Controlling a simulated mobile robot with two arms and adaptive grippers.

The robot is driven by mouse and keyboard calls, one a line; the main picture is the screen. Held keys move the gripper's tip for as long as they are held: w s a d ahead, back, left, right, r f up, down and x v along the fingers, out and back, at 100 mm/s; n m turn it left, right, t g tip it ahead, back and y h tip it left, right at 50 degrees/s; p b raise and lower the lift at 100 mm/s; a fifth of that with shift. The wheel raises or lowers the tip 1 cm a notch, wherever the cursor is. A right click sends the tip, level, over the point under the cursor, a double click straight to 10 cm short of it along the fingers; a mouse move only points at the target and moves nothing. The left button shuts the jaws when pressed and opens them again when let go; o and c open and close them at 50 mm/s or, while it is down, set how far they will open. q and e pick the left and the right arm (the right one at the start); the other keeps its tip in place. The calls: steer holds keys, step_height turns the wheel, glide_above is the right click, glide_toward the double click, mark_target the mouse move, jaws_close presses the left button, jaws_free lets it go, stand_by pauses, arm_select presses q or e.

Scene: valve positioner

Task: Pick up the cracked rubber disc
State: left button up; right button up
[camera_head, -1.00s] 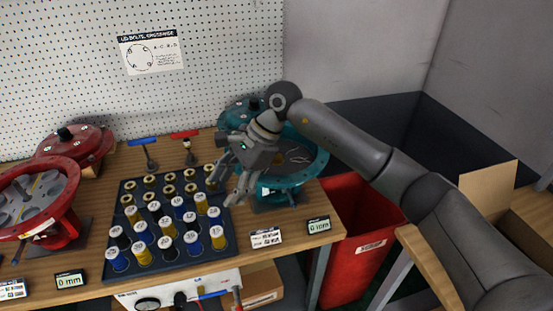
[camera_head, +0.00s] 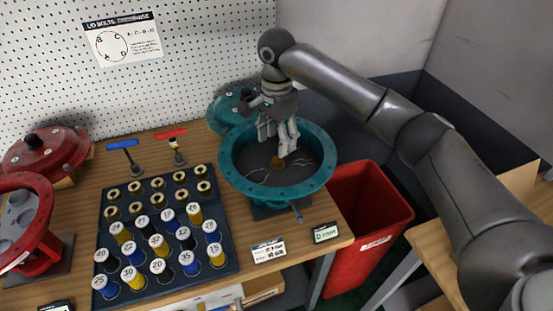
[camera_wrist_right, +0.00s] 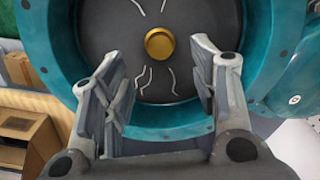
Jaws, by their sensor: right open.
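The cracked rubber disc (camera_head: 258,166) is dark grey with pale wavy crack lines and lies inside the teal flanged housing (camera_head: 232,180). A brass knob stands at its middle. In the right wrist view the disc (camera_wrist_right: 110,35) fills the housing's opening, with the brass knob (camera_wrist_right: 160,43) just beyond the fingertips. My right gripper (camera_head: 278,150) points down into the housing, over the disc. Its fingers (camera_wrist_right: 160,62) are apart with nothing between them. I cannot tell whether the fingertips touch the disc. My left gripper is not in view.
A dark tray (camera_head: 232,262) of numbered cylinders and brass-topped pieces stands left of the housing. A red housing (camera_head: 45,200) is at the far left. A teal lid (camera_head: 222,112) lies behind the teal housing. A red bin (camera_head: 375,215) stands right of the bench.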

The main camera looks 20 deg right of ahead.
mark_target(277, 160)
steer(key=shift+s+f, duration=0.1)
steer(key=shift+f, duration=0.6)
steer(key=shift+f+p, duration=0.35)
steer(key=shift+p, duration=0.05)
step_height(277, 160, down, 4)
steer(key=shift+d+f+p, duration=0.1)
steer(key=shift+p, duration=1)
steer(key=shift+f, duration=0.25)
steer(key=c, duration=0.4)
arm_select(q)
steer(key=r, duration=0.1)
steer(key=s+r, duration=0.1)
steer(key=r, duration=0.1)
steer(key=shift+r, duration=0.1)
arm_select(e)
jaws_close()
